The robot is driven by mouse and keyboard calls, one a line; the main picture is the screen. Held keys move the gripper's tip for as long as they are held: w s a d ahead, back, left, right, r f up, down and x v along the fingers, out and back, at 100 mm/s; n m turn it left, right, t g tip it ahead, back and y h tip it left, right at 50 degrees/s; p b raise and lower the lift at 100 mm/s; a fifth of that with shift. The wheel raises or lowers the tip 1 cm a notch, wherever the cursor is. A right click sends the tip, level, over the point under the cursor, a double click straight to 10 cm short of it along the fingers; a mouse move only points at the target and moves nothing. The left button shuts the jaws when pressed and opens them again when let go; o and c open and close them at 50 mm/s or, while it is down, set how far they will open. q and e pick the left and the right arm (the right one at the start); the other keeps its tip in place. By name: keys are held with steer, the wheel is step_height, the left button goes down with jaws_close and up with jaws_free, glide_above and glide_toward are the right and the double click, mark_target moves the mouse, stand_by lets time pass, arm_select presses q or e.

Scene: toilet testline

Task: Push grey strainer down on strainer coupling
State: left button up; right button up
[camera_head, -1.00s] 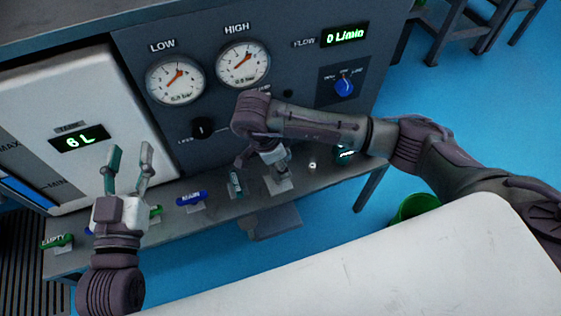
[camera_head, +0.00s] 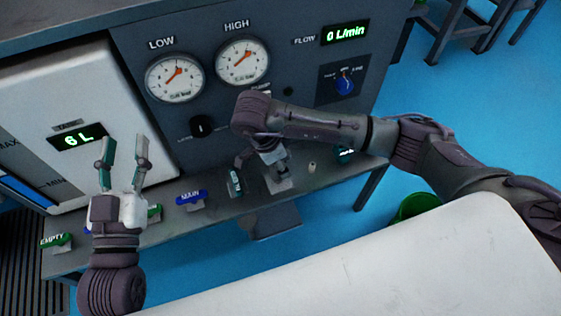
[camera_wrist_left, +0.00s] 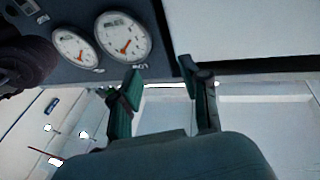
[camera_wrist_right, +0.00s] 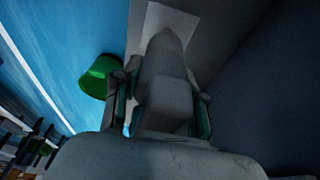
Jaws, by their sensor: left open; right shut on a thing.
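My right gripper (camera_head: 272,158) is at the bench, below the pump label, pointing down. In the right wrist view its fingers close on both sides of a grey, blocky, tapering piece, which looks like the grey strainer (camera_wrist_right: 167,85). The strainer stands in line over a pale square plate (camera_wrist_right: 165,22), which also shows in the head view (camera_head: 281,187). The strainer coupling is hidden, so I cannot tell how far the strainer is seated. My left gripper (camera_head: 124,155) is open and empty, fingers pointing up, before the white tank; it shows in the left wrist view (camera_wrist_left: 160,85).
Two round gauges (camera_head: 175,78) and a flow display reading 0 L/min (camera_head: 345,33) are on the panel behind. A blue MAIN valve (camera_head: 191,196) and a green EMPTY valve (camera_head: 56,240) stand along the bench. A green bucket (camera_head: 415,206) is on the floor at the right.

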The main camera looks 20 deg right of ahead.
arm_select(q)
steer(key=shift+s+r+t+h, duration=0.15)
steer(key=shift+r+t+h, duration=0.15)
steer(key=shift+r, duration=0.35)
arm_select(e)
steer(key=shift+f, duration=0.2)
arm_select(q)
steer(key=shift+r, duration=0.25)
arm_select(e)
steer(key=shift+f, duration=0.1)
arm_select(q)
steer(key=shift+s+r+t, duration=0.1)
steer(key=shift+t, duration=0.2)
steer(key=shift+s+d+r+t+b, duration=0.1)
steer(key=shift+s+r+t+b, duration=0.25)
steer(key=shift+r+t, duration=0.2)
arm_select(e)
steer(key=shift+f, duration=0.25)
arm_select(q)
steer(key=shift+r, duration=0.3)
arm_select(e)
steer(key=shift+f, duration=0.1)
